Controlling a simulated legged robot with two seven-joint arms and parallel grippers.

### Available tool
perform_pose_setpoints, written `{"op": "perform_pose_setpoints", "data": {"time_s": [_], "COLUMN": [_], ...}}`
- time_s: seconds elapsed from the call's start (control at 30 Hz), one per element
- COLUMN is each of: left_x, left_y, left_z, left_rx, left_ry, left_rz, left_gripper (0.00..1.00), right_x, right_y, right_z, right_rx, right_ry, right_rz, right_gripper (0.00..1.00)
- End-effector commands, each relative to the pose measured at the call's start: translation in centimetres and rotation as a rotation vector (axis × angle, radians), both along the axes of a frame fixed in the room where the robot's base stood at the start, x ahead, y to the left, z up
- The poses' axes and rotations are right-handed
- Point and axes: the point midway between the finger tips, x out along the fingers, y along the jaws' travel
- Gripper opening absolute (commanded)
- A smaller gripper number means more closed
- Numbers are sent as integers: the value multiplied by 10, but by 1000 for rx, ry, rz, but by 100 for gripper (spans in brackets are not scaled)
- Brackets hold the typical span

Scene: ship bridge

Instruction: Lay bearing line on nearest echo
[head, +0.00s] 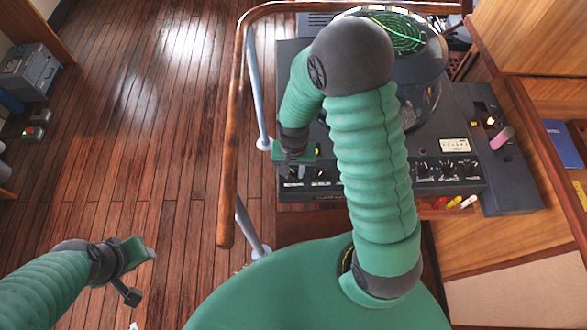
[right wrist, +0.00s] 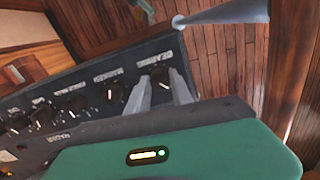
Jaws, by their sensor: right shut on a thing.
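The radar console (head: 465,120) stands in front of me, its round green screen (head: 400,32) at the top. My right arm hides the screen's left part; I cannot tell the bearing line from the echoes at this size. My right gripper (head: 290,168) is at the console's front left corner. In the right wrist view its two grey fingers (right wrist: 163,95) are shut on the knob labelled BEARING (right wrist: 160,76), the end one in a row. The marker knob (right wrist: 113,94) is beside it. My left gripper (head: 140,273) is open and empty above the floor.
A wooden handrail (head: 228,150) on grey posts runs along the console's left side, close to my right gripper. Several coloured pens (head: 455,202) lie at the console's front right, and a pink object (head: 502,138) stands behind them.

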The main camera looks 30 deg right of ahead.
Motion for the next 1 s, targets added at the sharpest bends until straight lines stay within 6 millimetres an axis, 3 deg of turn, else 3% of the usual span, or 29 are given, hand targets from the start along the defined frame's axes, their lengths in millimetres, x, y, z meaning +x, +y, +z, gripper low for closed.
{"op": "perform_pose_setpoints", "data": {"time_s": [0.27,0.3,0.43,0.77,0.87,1.0], "left_x": [0,0,0,0,0,0], "left_y": [0,0,0,0,0,0], "left_z": [1,1,1,0,-2,-6], "left_rx": [0,0,0,0,0,0], "left_ry": [0,0,0,0,0,0], "left_rz": [0,0,0,0,0,0], "left_gripper": [36,36,36,36,36,36], "right_x": [5,5,3,2,3,4], "right_y": [-1,-1,-1,0,-1,-1], "right_z": [3,3,2,3,15,49], "right_rx": [-2,-2,-2,-1,-1,-2], "right_ry": [-13,-13,-9,-4,-8,-12], "right_rz": [-1,-2,-2,-2,-2,-1], "right_gripper": [0,32,48,48,48,48]}}
